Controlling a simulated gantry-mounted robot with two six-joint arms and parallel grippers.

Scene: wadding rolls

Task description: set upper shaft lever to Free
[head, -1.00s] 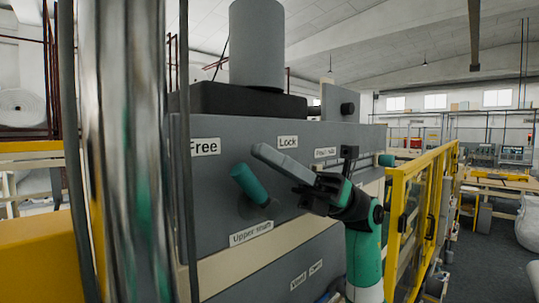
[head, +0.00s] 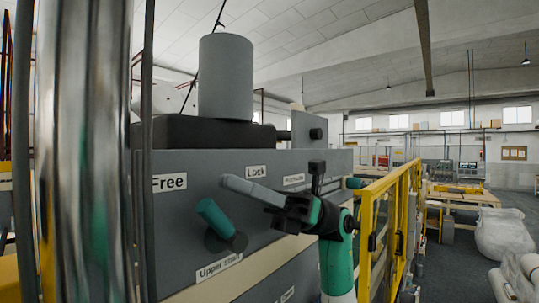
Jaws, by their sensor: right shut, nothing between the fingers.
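The upper shaft lever has a teal handle (head: 214,218) on the grey machine panel, above the "Upper shaft" label (head: 219,268). The handle tilts up and to the left from its round dark base, toward the side of the "Free" label (head: 169,182). The "Lock" label (head: 256,171) is up and to the right of it. My right gripper (head: 226,184) has its long grey fingers shut and empty. Its tips point left, just above and right of the handle in the picture, with a visible gap. Contact with the panel cannot be told. My left gripper is not in view.
A blurred shiny vertical column (head: 85,150) fills the near left. A grey cylinder (head: 226,78) stands on top of the machine. A yellow guard frame (head: 424,160) runs back on the right. Beyond it is open floor (head: 460,262) with white sacks (head: 502,232).

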